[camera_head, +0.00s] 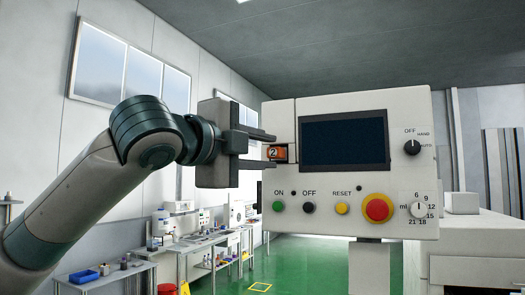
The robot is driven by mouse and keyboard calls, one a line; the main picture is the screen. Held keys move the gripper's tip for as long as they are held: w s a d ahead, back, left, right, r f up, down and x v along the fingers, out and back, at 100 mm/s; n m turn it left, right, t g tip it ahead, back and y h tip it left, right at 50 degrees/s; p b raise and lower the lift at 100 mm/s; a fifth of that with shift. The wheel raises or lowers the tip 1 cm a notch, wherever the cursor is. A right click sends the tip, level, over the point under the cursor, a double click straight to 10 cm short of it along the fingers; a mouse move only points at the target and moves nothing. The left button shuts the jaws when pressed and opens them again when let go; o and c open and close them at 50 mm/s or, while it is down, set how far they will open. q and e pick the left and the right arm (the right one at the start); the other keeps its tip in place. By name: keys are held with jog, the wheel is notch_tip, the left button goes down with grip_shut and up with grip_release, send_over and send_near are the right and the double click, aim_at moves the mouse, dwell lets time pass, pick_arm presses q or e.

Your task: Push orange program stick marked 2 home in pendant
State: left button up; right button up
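The pendant (408,187) is a pale box with a dark screen, facing me on a post. The orange program stick marked 2 (278,154) sits at a slot in the pendant's left part, left of the screen. Its numbered face shows; its inner end is hidden in the pendant. My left gripper (270,152) reaches in from the left, one finger above and one below the stick's outer end. My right gripper is not in view.
Workbenches (110,275) stand at the lower left. A pale machine (478,240) stands at the right. Green floor lies open behind.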

pick_arm(q)
jog(key=shift+o, duration=0.4)
jog(key=shift+s, duration=0.1)
jog(key=shift+s+a+f+b, duration=0.1)
jog(key=shift+s+a+b, duration=0.2)
jog(key=shift+s+b, duration=0.2)
jog(key=b+v, duration=0.7)
jog(key=v, duration=0.9)
jog(key=shift+b, duration=0.4)
jog(key=shift+w, duration=0.15)
